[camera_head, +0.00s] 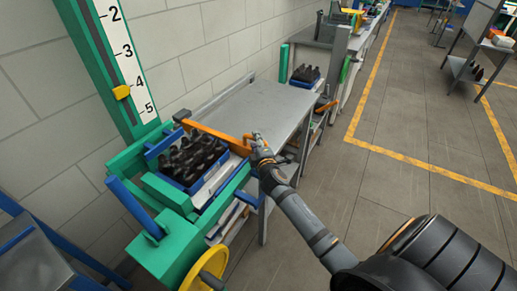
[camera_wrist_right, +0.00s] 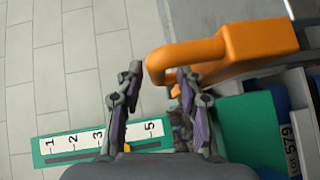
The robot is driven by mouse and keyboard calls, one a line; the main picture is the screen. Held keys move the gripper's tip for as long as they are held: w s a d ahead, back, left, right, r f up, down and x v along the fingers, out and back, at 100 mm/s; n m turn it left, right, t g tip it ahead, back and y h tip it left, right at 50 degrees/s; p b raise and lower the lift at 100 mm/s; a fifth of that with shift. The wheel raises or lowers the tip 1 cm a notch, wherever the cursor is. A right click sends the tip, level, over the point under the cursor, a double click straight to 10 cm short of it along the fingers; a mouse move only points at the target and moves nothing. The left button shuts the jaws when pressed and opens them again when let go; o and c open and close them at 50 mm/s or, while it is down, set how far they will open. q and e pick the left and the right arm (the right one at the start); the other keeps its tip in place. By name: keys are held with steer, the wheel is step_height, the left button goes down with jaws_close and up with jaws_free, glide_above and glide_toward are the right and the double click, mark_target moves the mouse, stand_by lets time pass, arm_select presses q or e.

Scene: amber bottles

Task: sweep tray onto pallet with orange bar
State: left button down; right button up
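The blue tray (camera_head: 211,173) holds several dark bottles and sits within the green frame at the left in the head view. The orange bar (camera_head: 212,132) runs along the tray's far side. Its curved handle shows large in the wrist view (camera_wrist_right: 195,50). My right gripper (camera_head: 258,141) is at the bar's right end. In the wrist view the right gripper (camera_wrist_right: 158,88) has its fingers apart, with the bent end of the handle at the gap between the fingertips. I cannot tell whether they touch it. I cannot make out the pallet for certain. My left gripper is out of view.
A bare grey table (camera_head: 262,105) extends beyond the bar. A green post with a number scale (camera_head: 128,58) stands against the wall. A yellow wheel (camera_head: 206,268) and a blue lever (camera_head: 133,206) are on the near side.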

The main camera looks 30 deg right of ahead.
steer(key=v, duration=1.1)
